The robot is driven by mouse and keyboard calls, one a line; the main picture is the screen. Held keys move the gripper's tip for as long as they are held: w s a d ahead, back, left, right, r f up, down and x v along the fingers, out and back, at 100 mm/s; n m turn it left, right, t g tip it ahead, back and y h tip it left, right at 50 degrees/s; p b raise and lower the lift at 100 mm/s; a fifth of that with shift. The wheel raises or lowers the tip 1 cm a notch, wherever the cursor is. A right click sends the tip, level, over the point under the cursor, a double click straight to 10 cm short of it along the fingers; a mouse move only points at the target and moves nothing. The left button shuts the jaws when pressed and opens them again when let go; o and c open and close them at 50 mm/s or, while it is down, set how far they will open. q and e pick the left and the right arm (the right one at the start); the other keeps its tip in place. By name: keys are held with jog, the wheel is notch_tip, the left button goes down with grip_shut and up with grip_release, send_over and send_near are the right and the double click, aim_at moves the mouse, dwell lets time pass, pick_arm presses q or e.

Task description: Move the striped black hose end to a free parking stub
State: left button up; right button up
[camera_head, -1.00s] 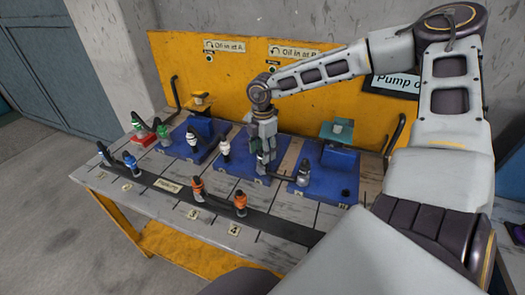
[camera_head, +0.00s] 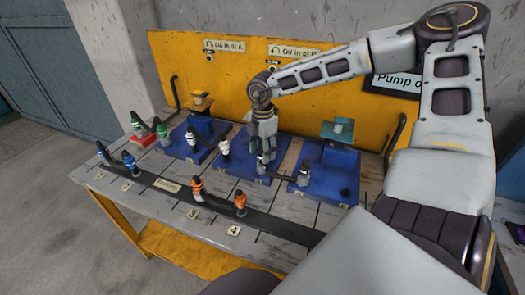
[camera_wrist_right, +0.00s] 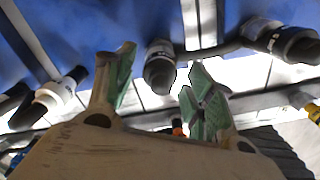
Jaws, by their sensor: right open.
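A short black hose lies across the middle and right blue plates. Its grey-and-black right end (camera_head: 303,173) stands on the right plate. Its left end stands at the middle plate's right edge, largely hidden by my right gripper (camera_head: 260,157). In the right wrist view a dark hose end with a grey band (camera_wrist_right: 160,68) appears between the open green-padded fingers of my right gripper (camera_wrist_right: 161,73); I cannot tell whether they touch it. The hose's whiter-banded other end (camera_wrist_right: 282,40) is to the right. I cannot make out stripes clearly. My left gripper is not in view.
A dark parking strip (camera_head: 165,186) runs along the bench front. Blue ends (camera_head: 129,161) and orange ends (camera_head: 240,203) stand along it. White ends (camera_head: 224,148) and green ends (camera_head: 162,131) stand farther back. A yellow panel (camera_head: 330,85) rises behind.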

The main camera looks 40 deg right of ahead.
jog(key=shift+c, duration=0.4)
dwell(0.3)
grip_shut()
jog(key=shift+r, duration=0.2)
jog(key=shift+r, duration=0.3)
jog(key=shift+r, duration=0.1)
dwell(0.4)
jog(key=shift+r, duration=1.4)
